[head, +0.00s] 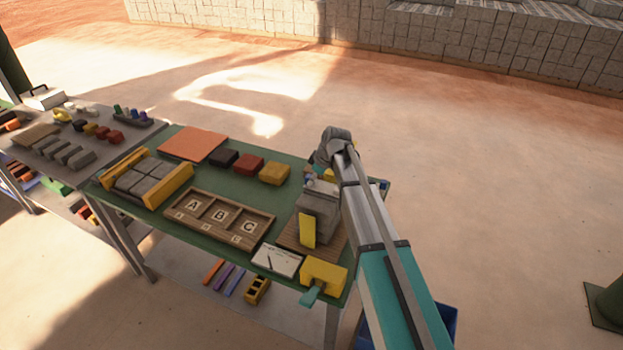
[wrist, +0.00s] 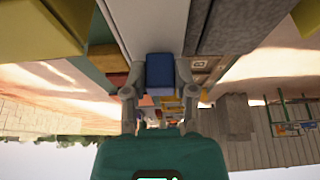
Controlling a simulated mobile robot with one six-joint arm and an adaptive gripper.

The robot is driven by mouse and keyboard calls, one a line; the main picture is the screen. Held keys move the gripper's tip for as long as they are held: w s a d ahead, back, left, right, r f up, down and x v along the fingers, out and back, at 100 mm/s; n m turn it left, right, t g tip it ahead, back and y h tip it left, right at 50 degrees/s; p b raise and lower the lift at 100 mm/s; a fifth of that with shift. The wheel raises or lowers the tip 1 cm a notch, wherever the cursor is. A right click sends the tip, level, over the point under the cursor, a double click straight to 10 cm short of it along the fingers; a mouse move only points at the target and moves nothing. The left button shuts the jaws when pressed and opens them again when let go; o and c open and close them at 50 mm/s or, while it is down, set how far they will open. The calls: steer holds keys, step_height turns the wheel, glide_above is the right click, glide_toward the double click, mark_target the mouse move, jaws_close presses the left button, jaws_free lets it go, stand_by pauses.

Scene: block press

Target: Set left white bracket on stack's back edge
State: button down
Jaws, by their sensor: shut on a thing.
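My gripper (wrist: 160,88) is shut on a small blue block (wrist: 160,74), which sits between its two grey fingers in the wrist view. In the head view my gripper (head: 311,176) is at the top of the grey stack (head: 320,204), near its back; the contact there is too small to tell. A pale flat face (wrist: 145,25) lies just beyond the blue block in the wrist view; I cannot tell what it belongs to. Small white pieces (head: 75,106) lie on the far-left grey table; I cannot tell whether they are brackets.
A yellow plate (head: 307,230) stands at the stack's front. A wooden tray marked A, B, C (head: 262,219), a notepad (head: 276,260) and a yellow block with a teal handle (head: 325,273) are near. Black, red and yellow blocks (head: 249,165) line the back.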

steer(key=shift+f, duration=0.1)
steer(key=shift+c, duration=1.7)
jaws_free()
